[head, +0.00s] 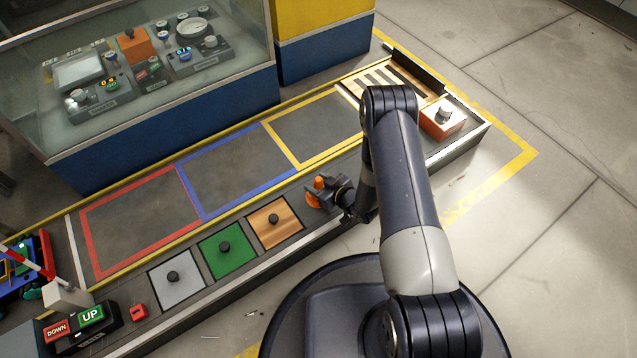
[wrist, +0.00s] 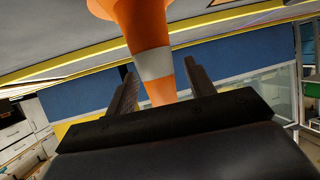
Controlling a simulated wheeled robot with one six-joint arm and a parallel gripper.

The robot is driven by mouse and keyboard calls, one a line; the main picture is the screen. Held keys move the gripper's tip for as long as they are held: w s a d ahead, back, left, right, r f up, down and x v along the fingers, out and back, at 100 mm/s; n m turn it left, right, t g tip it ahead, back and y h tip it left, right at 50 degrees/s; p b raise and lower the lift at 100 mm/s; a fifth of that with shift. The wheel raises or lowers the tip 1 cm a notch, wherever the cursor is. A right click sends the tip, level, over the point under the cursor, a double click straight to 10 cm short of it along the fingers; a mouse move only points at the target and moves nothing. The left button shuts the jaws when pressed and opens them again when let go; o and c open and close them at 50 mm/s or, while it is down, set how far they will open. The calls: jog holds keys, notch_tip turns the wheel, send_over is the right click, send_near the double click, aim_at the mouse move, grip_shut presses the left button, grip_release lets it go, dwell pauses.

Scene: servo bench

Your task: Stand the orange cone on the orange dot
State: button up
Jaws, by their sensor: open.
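The orange cone (head: 313,200) is on the bench at the front right of the colored outlines, just left of my gripper (head: 328,192). In the wrist view the cone (wrist: 141,28) has a white band and appears inverted, with its wide end at the top and its narrow end between my two fingers. My gripper (wrist: 161,84) is open around the narrow end; I cannot tell whether either finger touches it. I cannot make out the orange dot; the cone or my arm may hide it.
Red, blue and yellow outlines lie behind. A glass case (head: 240,90) stands at the back, an orange box (head: 436,130) at the right, UP and DOWN buttons (head: 90,314) at front left.

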jog(key=shift+r, duration=0.2)
jog(key=p+v, duration=0.5)
jog(key=v, duration=0.7)
jog(key=shift+f, duration=0.1)
